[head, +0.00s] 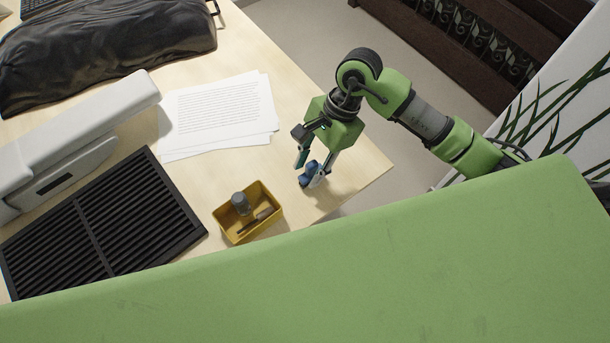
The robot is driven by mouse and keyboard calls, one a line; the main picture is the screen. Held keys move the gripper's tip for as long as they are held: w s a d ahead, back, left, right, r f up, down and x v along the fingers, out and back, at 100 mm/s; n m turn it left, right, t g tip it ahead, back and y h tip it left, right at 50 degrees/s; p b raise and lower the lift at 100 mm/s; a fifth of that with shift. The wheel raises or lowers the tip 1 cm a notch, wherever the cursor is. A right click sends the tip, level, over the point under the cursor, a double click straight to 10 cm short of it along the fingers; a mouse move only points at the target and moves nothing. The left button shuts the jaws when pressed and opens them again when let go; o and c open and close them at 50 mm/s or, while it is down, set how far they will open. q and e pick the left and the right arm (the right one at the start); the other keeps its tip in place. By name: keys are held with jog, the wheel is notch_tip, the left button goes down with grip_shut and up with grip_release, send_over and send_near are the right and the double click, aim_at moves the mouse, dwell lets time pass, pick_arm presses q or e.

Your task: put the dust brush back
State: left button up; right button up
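My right gripper (312,167) points down over the table near its right corner, with its two fingers apart. A small blue thing with a pale part (310,175) is at the fingertips. I cannot tell whether it is the dust brush, or whether the fingers grip it or are only around it. A yellow open bin (226,237) stands to the left and nearer. It holds a grey rounded thing (240,203) and a thin dark stick-like thing (259,219). Neither is clearly a brush. My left gripper is not in view.
A black slatted grille (97,230) lies left of the bin, beside a long white device (80,135). Paper sheets (218,112) and a dark draped cover (100,50) lie farther back. The table (345,180) ends just right of my gripper. Wood is bare between papers and bin.

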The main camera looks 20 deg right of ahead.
jog(key=b+v, duration=0.1)
jog(key=v, duration=0.7)
jog(key=shift+r+b, duration=0.25)
jog(key=shift+b, duration=0.1)
